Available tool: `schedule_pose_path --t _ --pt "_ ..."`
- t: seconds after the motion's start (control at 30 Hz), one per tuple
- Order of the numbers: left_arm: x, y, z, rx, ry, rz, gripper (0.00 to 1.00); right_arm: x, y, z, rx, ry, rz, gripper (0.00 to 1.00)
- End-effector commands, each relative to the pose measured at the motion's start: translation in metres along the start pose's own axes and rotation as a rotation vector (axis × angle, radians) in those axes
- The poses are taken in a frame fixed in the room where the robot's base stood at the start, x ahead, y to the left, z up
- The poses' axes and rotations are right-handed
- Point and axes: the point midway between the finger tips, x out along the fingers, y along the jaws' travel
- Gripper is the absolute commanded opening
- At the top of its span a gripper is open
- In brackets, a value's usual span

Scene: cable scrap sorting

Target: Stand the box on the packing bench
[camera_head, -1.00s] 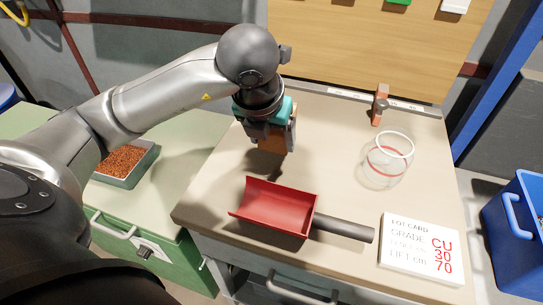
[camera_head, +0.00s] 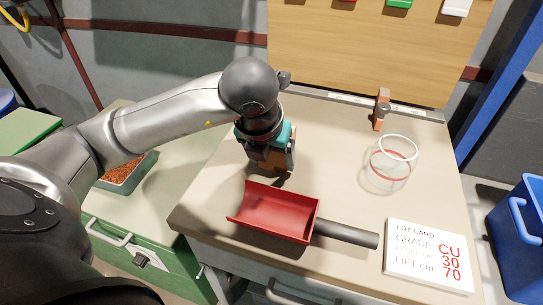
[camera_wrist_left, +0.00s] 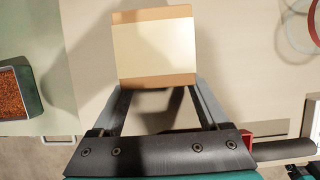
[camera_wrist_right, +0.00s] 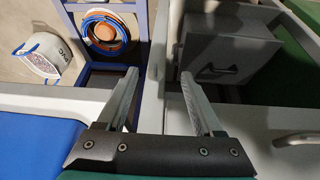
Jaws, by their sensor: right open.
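The box (camera_head: 270,158) is brown cardboard with a pale top face, upright in the head view over the left back part of the packing bench (camera_head: 330,120). In the left wrist view the box (camera_wrist_left: 153,47) shows its pale panel between brown bands. My left gripper (camera_head: 266,146) is shut on the box from above, a finger (camera_wrist_left: 157,88) at each side. The box's lower edge is close to the bench top; I cannot tell whether it touches. My right gripper (camera_wrist_right: 158,77) is open and empty in the right wrist view, away from the bench top.
A red scoop (camera_head: 275,212) with a grey handle lies in front of the box. A glass jar (camera_head: 393,160), a lot card (camera_head: 428,255) and a small clamp-like tool (camera_head: 381,110) stand or lie to the right. A tray of copper granules (camera_head: 128,175) is at left.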

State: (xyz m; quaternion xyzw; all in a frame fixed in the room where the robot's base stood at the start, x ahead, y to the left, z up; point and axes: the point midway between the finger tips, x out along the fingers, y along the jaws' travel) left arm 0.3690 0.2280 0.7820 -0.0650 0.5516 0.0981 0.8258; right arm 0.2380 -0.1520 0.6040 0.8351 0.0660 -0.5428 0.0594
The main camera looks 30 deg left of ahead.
Motion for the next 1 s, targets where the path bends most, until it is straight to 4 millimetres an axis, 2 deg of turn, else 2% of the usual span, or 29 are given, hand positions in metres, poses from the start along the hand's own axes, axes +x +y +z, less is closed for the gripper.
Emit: schedule_pose_path --t 0.03,0.17,0.57,1.0 --pt "0.000 0.000 0.000 0.000 0.000 0.000 0.85 0.000 0.000 0.000 0.000 -0.001 0.000 0.68" --pt "0.000 0.000 0.000 0.000 0.000 0.000 0.99 0.000 0.000 0.000 0.000 -0.001 0.000 0.68" --pt "-0.005 0.000 0.002 0.000 0.000 0.000 1.00 0.004 0.001 0.004 0.002 -0.026 0.003 0.68" --pt "-0.066 0.000 0.003 0.001 -0.003 -0.001 1.00 0.047 -0.001 0.028 -0.001 -0.099 -0.002 0.68"
